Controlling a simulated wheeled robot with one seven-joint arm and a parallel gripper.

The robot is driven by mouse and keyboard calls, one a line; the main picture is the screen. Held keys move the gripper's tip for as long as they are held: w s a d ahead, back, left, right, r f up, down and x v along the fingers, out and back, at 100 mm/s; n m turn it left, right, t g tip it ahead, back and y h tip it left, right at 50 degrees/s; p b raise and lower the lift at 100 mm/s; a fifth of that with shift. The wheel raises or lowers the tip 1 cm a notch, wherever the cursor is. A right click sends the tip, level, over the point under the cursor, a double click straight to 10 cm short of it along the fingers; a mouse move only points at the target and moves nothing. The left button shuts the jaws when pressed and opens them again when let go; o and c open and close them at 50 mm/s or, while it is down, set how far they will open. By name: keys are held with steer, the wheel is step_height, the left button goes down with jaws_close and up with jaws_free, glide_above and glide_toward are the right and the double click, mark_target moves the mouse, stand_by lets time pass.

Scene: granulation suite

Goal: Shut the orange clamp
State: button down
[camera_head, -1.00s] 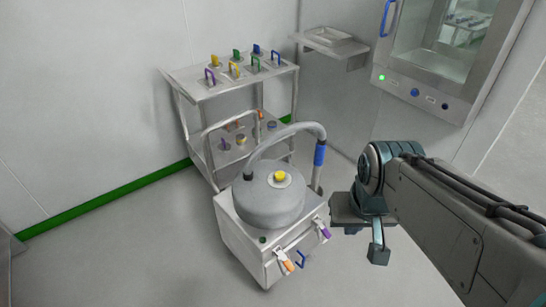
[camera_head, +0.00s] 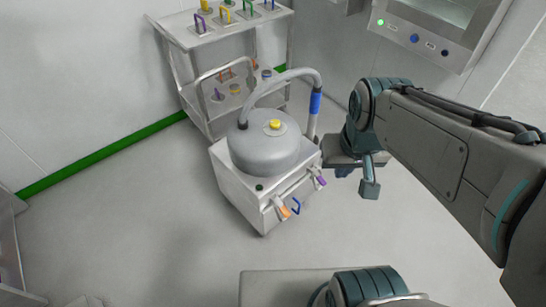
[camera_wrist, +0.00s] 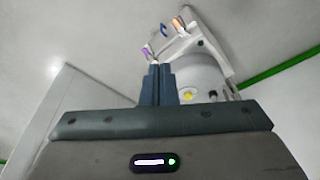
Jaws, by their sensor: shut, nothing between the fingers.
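The orange clamp (camera_head: 282,212) is on the front of the white wheeled unit, near its lower left corner. Its orange grip juts out at a slant from the front face. It also shows in the wrist view (camera_wrist: 179,23), near the top. I cannot tell how far its lever stands open. My gripper (camera_head: 369,188) is right of the unit in the head view, apart from the clamp. In the wrist view, the fingers (camera_wrist: 156,69) are together and empty, with the clamp beyond them, up and to the right.
A purple-gripped clamp (camera_head: 319,181) and a blue handle (camera_head: 296,206) are on the same front. A grey drum (camera_head: 262,152) with a yellow knob and a hose tops the unit. A shelf trolley (camera_head: 182,40) stands behind. Floor in front is mostly clear.

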steer(key=w+a+f+n+g+b, duration=0.1)
steer(key=w+a+f+n+b, duration=0.15)
steer(key=f, duration=0.45)
steer(key=w+a+f+n+g+h+b, duration=0.1)
steer(key=a+f+b, duration=0.15)
steer(key=f, duration=0.55)
steer(key=w+a+f+n+g+b, duration=0.1)
steer(key=a+f+n+g+b, duration=0.1)
steer(key=f+b, duration=0.35)
steer(key=n+t+h+b, duration=0.9)
steer(key=n+t+b, duration=0.3)
steer(key=n+b, duration=0.6)
glide_toward(282, 207)
step_height(282, 207, down, 4)
steer(key=s+a, duration=0.1)
steer(key=s, duration=0.2)
steer(key=b+x, duration=0.4)
steer(key=x, duration=0.5)
steer(key=shift+w+r+m, duration=0.2)
steer(key=shift+w+m, duration=0.25)
steer(key=shift+r, duration=0.1)
